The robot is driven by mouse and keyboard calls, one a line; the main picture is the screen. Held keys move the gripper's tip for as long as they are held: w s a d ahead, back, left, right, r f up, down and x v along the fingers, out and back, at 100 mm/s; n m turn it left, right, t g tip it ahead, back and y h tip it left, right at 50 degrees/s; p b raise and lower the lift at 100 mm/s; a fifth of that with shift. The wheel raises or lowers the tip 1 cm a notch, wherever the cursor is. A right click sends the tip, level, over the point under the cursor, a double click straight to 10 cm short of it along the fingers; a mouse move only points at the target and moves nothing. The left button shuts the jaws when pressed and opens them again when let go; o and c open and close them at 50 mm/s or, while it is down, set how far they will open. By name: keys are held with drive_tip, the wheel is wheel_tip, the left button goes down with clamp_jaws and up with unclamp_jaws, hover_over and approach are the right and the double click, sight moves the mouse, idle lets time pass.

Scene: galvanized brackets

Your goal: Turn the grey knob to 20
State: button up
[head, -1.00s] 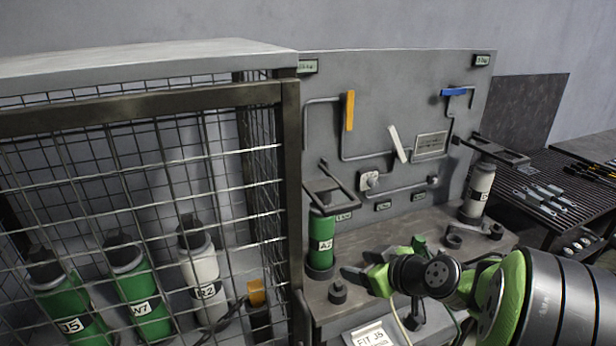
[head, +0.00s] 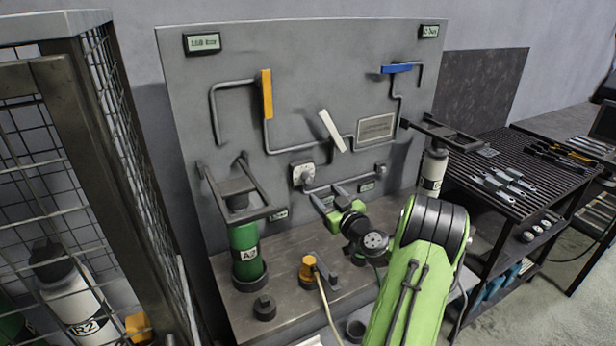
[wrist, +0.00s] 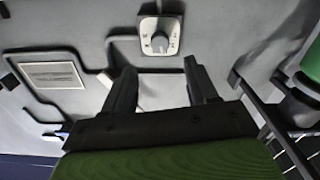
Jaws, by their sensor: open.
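The grey knob (head: 304,174) sits on a pale square dial plate on the grey upright panel (head: 200,110), low and left of the middle. In the wrist view the knob (wrist: 159,42) shows ahead of my fingers, on its dial plate with small marks too blurred to read. My gripper (head: 330,199) is open and empty, in front of the panel, below and right of the knob. In the wrist view the two dark fingers (wrist: 162,88) stand apart, with the knob beyond their tips and not touched.
Pipes with a yellow lever (head: 266,94), a white lever (head: 332,131) and a blue lever (head: 397,68) run on the panel. A mesh cage (head: 100,120) stands further left. A tool bench (head: 470,160) is at right.

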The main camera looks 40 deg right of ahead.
sight(310, 180)
drive_tip(key=p+x, duration=0.1)
drive_tip(key=x, duration=0.8)
drive_tip(key=shift+w+p, duration=0.1)
drive_tip(key=shift+p, duration=0.2)
drive_tip(key=shift+c, duration=0.5)
drive_tip(key=c, duration=0.9)
